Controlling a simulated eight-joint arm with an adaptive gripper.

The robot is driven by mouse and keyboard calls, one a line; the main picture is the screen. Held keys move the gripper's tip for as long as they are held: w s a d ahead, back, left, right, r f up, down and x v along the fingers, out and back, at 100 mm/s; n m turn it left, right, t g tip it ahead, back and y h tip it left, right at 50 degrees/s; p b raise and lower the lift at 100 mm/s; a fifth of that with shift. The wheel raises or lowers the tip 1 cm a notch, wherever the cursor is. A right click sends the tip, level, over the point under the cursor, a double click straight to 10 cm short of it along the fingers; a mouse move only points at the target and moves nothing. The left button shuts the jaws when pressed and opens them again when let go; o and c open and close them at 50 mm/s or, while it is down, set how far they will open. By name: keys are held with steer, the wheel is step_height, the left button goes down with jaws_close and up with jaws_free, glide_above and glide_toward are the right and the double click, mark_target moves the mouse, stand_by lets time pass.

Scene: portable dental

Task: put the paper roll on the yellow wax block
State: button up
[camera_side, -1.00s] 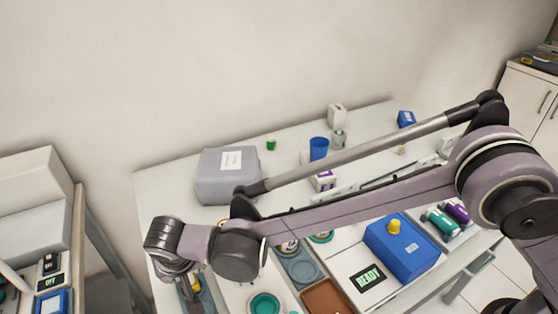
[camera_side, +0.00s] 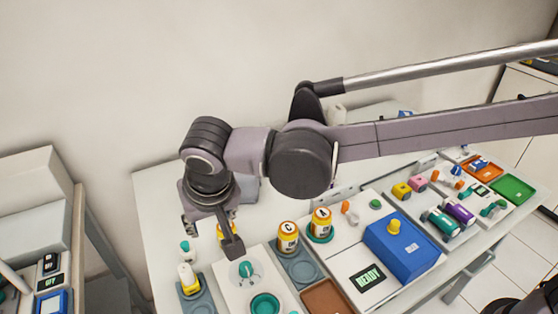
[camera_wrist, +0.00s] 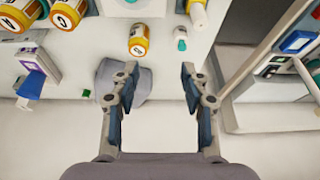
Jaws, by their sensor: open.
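My gripper (camera_side: 212,240) is open and points down above the left end of the worktable. The wrist view shows its two fingers (camera_wrist: 158,72) spread apart with nothing between the tips. A small yellow piece (camera_side: 401,190) beside a pink one at the right of the table may be the yellow wax block; I cannot be sure. I cannot pick out the paper roll with certainty in either view. My arm hides much of the back of the table in the side view.
Orange bottles, one marked C (camera_side: 288,238), stand near the gripper. A blue box (camera_side: 402,247) and a READY display (camera_side: 367,285) are to the right. A grey bag (camera_wrist: 143,82) lies beyond the fingers.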

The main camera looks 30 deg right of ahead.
steer(key=d+r, duration=0.2)
steer(key=d, duration=0.9)
steer(key=d+r, duration=0.2)
steer(key=d, duration=0.9)
steer(key=s+d+f+t, duration=0.1)
steer(key=s+d+f, duration=0.1)
steer(key=s+d, duration=0.3)
steer(key=s+d+f+t, duration=0.1)
steer(key=s+d+f, duration=0.2)
steer(key=d, duration=0.9)
steer(key=s, duration=0.3)
steer(key=shift+d+t, duration=0.25)
steer(key=shift+t, duration=0.15)
steer(key=shift+o, duration=0.2)
